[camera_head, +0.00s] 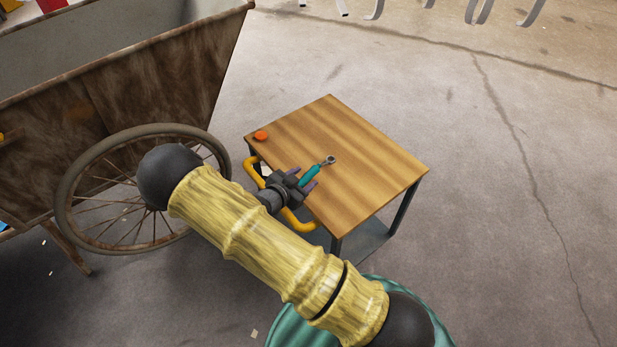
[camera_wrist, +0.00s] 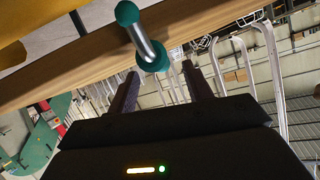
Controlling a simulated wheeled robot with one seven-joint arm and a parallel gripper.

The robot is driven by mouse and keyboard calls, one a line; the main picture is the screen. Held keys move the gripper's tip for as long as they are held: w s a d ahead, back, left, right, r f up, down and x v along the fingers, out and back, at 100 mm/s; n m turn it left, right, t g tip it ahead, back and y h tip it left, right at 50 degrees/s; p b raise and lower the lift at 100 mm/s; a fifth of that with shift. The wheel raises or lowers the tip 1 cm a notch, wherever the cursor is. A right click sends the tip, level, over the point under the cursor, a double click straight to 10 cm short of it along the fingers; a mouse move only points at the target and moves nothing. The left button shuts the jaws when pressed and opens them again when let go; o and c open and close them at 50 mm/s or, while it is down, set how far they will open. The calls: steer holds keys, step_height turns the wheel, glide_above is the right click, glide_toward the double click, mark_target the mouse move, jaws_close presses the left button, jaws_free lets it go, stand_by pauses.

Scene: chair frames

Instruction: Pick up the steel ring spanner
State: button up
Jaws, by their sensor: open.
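The spanner (camera_head: 314,171) has a teal handle and a grey steel ring at its far end. It shows over the wooden tabletop, near the left edge. My gripper (camera_head: 302,178) is open, its two fingers either side of the handle's near end as seen from above. I cannot tell their height against the handle. In the wrist view a green and steel piece (camera_wrist: 145,40), apparently the handle seen nearly end-on, shows beyond and between the open fingers (camera_wrist: 160,72). The steel ring is not clear there.
The small table (camera_head: 370,160) has dark legs and a yellow bent rail (camera_head: 251,166) along its left side. A rusty cart (camera_head: 120,100) with a spoked wheel (camera_head: 75,180) stands left. The floor right is clear.

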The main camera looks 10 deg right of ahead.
mark_target(307, 176)
steer(key=x, duration=0.3)
steer(key=shift+d+f, duration=0.1)
steer(key=shift+f, duration=0.05)
stand_by(0.3)
jaws_close()
step_height(307, 176, up, 10)
steer(key=shift+r+p, duration=0.1)
steer(key=shift+p, duration=0.95)
